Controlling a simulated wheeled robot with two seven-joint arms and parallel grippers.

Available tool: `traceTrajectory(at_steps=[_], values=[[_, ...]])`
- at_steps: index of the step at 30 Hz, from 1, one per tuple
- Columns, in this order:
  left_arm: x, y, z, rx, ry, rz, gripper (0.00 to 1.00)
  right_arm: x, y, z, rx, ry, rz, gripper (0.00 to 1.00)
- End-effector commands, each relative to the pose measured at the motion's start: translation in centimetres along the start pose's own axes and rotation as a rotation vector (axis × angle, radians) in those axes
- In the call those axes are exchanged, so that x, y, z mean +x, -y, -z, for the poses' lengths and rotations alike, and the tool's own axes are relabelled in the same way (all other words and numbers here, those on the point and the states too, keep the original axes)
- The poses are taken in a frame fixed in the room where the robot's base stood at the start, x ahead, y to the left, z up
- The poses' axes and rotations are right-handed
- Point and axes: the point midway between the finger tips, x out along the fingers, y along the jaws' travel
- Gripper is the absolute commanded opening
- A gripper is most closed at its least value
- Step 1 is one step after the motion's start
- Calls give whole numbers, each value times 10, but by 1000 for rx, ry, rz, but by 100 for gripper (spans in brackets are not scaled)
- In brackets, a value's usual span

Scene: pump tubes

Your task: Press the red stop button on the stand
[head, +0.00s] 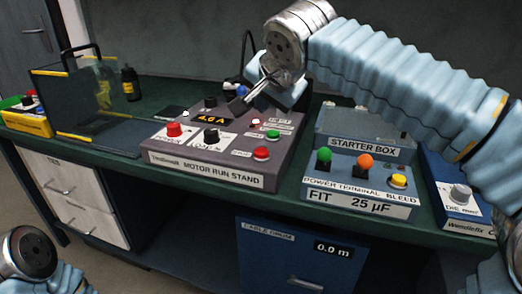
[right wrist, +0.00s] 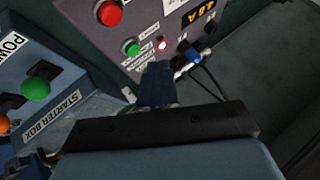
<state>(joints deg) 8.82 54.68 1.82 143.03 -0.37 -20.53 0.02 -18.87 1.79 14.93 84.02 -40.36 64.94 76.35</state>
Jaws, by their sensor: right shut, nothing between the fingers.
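The motor run stand (head: 215,165) is a dark grey sloped box on the bench. A red button (head: 262,153) sits at its front right, below a green button (head: 273,135). Another red button (head: 173,130) is on a white plate at the front left; small labels are hard to read. My right gripper (head: 254,92) is shut and empty above the stand's back, by the display. In the right wrist view, its fingers (right wrist: 157,85) point at the panel, near the green button (right wrist: 131,47); a red button (right wrist: 109,12) is farther up. My left gripper is not in view.
The blue starter box (head: 352,149) with green, orange and yellow knobs stands right of the stand. A blue unit with a grey knob (head: 460,194) is farther right. A clear-walled box (head: 75,100) and dark bottle (head: 130,84) are left. A cable (right wrist: 207,88) runs behind the stand.

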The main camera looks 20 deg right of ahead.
Motion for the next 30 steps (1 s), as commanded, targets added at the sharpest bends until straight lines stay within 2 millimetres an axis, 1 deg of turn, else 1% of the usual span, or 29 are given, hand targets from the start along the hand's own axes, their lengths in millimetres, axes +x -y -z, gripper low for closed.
traceTrajectory(at_steps=[1,3,12,18,30], values=[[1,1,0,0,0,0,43,5,-4,-4,-1,0,-1,0],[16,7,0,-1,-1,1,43,17,-13,-12,-1,0,-1,0],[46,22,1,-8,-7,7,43,43,-32,-32,1,0,1,0],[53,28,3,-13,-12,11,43,51,-37,-37,0,0,0,0],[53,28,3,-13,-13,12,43,51,-37,-37,0,0,0,0]])
